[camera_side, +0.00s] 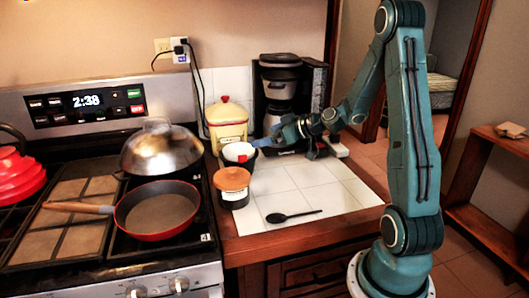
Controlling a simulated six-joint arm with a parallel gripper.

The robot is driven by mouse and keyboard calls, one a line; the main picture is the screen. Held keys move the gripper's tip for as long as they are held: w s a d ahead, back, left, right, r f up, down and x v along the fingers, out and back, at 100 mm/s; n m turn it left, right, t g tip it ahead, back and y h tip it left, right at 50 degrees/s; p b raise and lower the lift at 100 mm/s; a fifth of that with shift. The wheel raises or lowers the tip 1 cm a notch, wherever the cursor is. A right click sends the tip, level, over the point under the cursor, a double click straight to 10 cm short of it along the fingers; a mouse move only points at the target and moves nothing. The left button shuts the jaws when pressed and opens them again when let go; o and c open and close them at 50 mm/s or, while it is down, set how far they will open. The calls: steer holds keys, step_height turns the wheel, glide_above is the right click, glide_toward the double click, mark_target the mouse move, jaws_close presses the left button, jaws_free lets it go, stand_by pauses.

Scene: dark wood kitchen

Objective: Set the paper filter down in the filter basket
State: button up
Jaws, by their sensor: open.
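A white paper filter (238,149) sits in the mouth of a dark, round holder that looks like the filter basket (239,165), on the counter left of my gripper. A small red patch shows inside the white rim. My gripper (261,143) is open, with its blue fingers just right of the filter's rim. I cannot tell from this view whether a finger still touches the paper. The filter's lower part is hidden inside the basket.
A jar with a wooden lid (232,179) stands in front of the basket, and a yellow canister (227,125) behind it. A coffee maker (281,85) stands at the back. A black spoon (293,215) lies on the white tiles (310,185). The stove with a red pan (158,211) is left.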

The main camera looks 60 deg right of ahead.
steer(key=s+a+r+n+g+y, duration=0.1)
steer(key=s+a+r+g, duration=0.2)
steer(key=a, duration=0.6)
steer(key=s+a+r+n+g+y, duration=0.1)
steer(key=s+a+r+n+g, duration=0.15)
steer(key=a, duration=0.65)
steer(key=s+a+r+m+g+h, duration=0.1)
steer(key=s+a+m, duration=0.1)
steer(key=s, duration=0.6)
steer(key=s+a+r+m+g+h, duration=0.1)
steer(key=s+a+r+m, duration=0.1)
steer(key=s, duration=0.7)
steer(key=shift+s+a+r, duration=0.15)
steer(key=shift+a+r, duration=0.1)
steer(key=shift+a, duration=0.5)
